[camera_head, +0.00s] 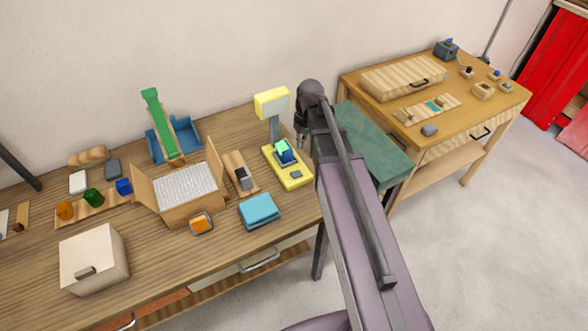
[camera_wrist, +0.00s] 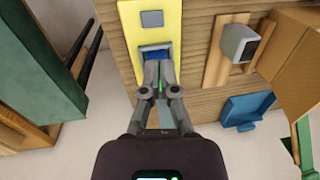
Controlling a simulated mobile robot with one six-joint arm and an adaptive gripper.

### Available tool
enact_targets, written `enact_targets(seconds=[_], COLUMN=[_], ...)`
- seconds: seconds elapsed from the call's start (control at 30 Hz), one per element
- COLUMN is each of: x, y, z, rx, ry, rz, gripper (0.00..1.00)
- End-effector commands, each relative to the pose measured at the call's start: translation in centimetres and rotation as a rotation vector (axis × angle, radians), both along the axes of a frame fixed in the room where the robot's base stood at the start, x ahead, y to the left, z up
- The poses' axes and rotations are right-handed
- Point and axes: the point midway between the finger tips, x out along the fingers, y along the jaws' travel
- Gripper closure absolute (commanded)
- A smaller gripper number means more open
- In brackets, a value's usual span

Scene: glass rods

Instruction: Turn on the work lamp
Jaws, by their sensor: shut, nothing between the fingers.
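The work lamp has a yellow head (camera_head: 272,103) on a grey post above a yellow base (camera_head: 291,176), at the right end of the wooden table. A blue block with a bright green top (camera_head: 284,151) is on the base, with a small grey button (camera_head: 296,174) in front of it. In the wrist view the yellow base (camera_wrist: 139,32) carries the grey button (camera_wrist: 152,18) and a blue part (camera_wrist: 157,57). My gripper (camera_wrist: 159,70) is shut and empty, its tips overlapping the near edge of the blue part; contact is unclear. The head view shows it beside the lamp (camera_head: 301,142).
A wooden switch board (camera_head: 242,186) stands left of the lamp base, and a light blue box (camera_head: 259,211) lies in front. A green-topped surface (camera_head: 375,140) and a second wooden table (camera_head: 397,122) are at the right.

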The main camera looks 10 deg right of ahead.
Motion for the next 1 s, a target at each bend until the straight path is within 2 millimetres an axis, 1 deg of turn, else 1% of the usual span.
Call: enact_targets(seconds=[0.03,0.1,0.57,0.77,1.0], x=[0.8,1.1,1.0,1.0,0.9], y=[0.0,-0.1,-0.1,0.0,0.2], z=[0.1,0.2,0.0,-0.6,-2.1], rx=[0.007,0.012,0.014,0.013,0.013], ry=[0.001,0.000,0.000,0.000,0.000], rz=[0.009,0.020,0.024,0.023,0.023], gripper=[1.00,1.00,1.00,1.00,1.00])
